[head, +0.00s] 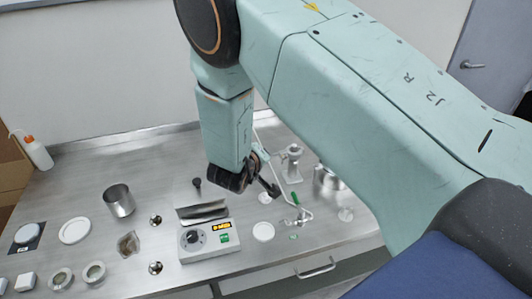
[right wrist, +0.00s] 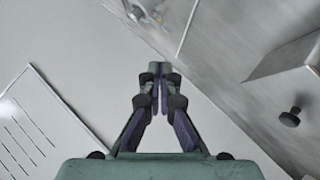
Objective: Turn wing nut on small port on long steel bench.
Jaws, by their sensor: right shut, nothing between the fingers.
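The long steel bench (head: 100,165) runs across the head view. My right gripper (head: 274,191) hangs over its right part, and its fingers are shut and empty in the right wrist view (right wrist: 160,78). A small metal fitting with green parts (head: 303,216) lies just right of and below the fingertips in the head view. A metal fitting (right wrist: 146,12) is cut off by the top edge of the right wrist view, beyond the fingertips and apart from them. I cannot make out which part is the wing nut. My left gripper is not in view.
A grey stand-like fitting (head: 292,157) and a steel vessel (head: 328,179) stand behind the gripper. A control box (head: 208,240) and a white disc (head: 263,231) are in front. A steel cup (head: 118,203) and a wash bottle (head: 38,153) stand left. The back-left bench is clear.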

